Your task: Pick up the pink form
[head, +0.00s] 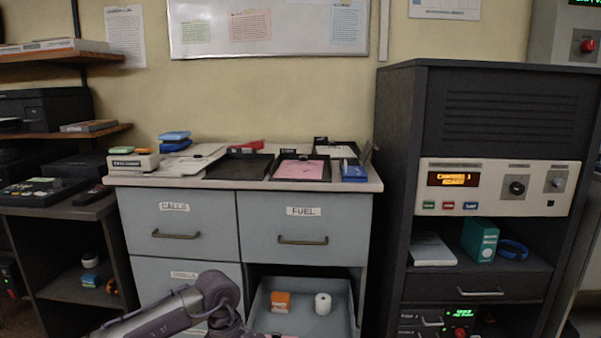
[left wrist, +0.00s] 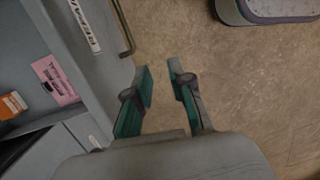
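A pink form (head: 299,170) lies in a dark tray on the cabinet top in the head view. Another pink printed sheet shows in the left wrist view (left wrist: 55,80), inside the open lower drawer near an orange box; only a sliver of pink shows at the bottom edge of the head view. My left gripper (left wrist: 160,66) is open and empty, with bare floor seen between its green-padded fingers. It is apart from the sheet, which lies to its left in the wrist view. The left gripper's fingers are not visible in the head view. My right gripper is not in view.
The open drawer (head: 262,303) also holds an orange box (head: 281,301) and a white roll (head: 323,303). Closed drawers with handles lie above and left. A dark equipment rack (head: 394,150) stands right of the cabinet. The left wrist view shows open floor (left wrist: 240,85).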

